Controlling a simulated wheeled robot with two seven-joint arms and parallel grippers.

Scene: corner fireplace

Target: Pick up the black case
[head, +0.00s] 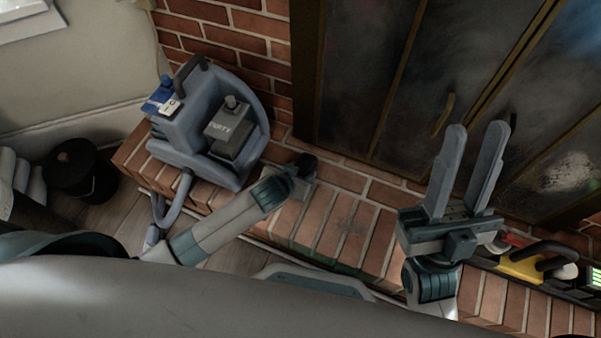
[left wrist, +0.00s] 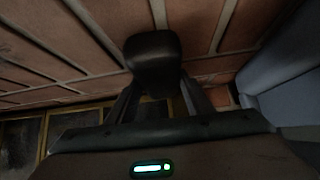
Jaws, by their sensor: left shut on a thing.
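The black case (head: 306,163) is a small dark rounded thing at the brick hearth, just beyond the end of my left arm in the head view. In the left wrist view the black case (left wrist: 153,62) is between the fingers of my left gripper (left wrist: 160,98). In the head view my left gripper (head: 301,174) is low by the bricks and small; its fingers are mostly hidden. It is shut on the case. I cannot tell whether the case touches the bricks. My right gripper (head: 476,130) is open and empty, fingers pointing up the picture, in front of the fireplace doors.
A grey-blue cleaning machine (head: 200,130) stands on the hearth left of my left gripper. A black bucket (head: 75,175) is on the floor at far left. A yellow-handled tool (head: 525,265) lies at the right. Dark fireplace doors (head: 365,85) rise behind the brick hearth (head: 345,215).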

